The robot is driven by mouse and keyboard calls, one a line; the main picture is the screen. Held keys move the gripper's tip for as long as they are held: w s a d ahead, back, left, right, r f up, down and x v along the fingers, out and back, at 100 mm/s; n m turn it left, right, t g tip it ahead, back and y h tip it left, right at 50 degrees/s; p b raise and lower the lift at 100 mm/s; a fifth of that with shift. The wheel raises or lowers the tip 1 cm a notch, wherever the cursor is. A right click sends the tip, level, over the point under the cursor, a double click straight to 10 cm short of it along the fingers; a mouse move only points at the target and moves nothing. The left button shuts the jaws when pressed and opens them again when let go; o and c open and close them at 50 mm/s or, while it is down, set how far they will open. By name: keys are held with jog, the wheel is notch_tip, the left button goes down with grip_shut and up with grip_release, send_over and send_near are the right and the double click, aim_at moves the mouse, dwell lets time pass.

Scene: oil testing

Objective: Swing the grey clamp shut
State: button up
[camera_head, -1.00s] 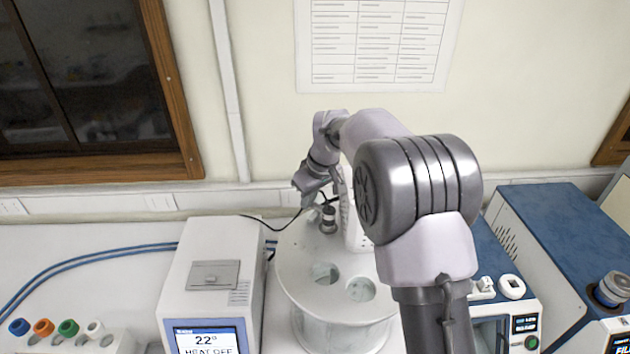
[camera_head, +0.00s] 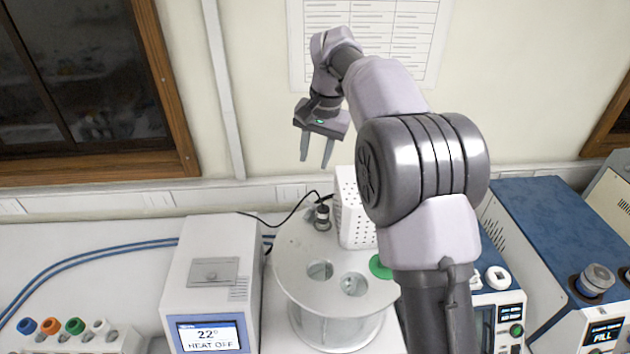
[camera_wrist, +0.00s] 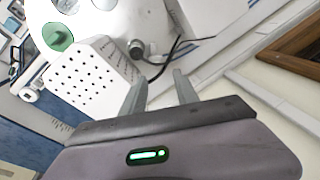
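My gripper (camera_head: 315,163) is open and empty, raised well above the round white bath (camera_head: 330,293), in front of the wall. In the wrist view my gripper (camera_wrist: 160,75) shows two spread fingers with nothing between them. A small dark grey cylindrical fitting (camera_head: 322,217) with a black cable stands at the back of the bath's top, below my gripper and apart from it. It also shows in the wrist view (camera_wrist: 136,49). I cannot tell for sure whether this fitting is the grey clamp or includes it; no other grey clamp is clearly visible.
A white perforated box (camera_head: 353,210) stands beside the fitting, partly behind my arm. A green disc (camera_head: 380,267) lies at the bath's right edge. A white heater unit (camera_head: 210,280) stands left of the bath, and a blue-topped machine (camera_head: 560,225) to the right.

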aim_at(315, 205)
jog(key=f+m+p, duration=0.1)
jog(key=f+m, duration=0.4)
jog(key=m, duration=0.2)
jog(key=w+f+m+g+h+p, duration=0.1)
jog(key=f+m+p, duration=0.1)
jog(key=f+m, duration=0.4)
jog(key=w+f+m+p, duration=0.1)
jog(key=f+m, duration=0.4)
jog(key=m, duration=0.2)
jog(key=shift+f+m+g, duration=0.15)
jog(key=shift+m+g, duration=0.15)
grip_shut()
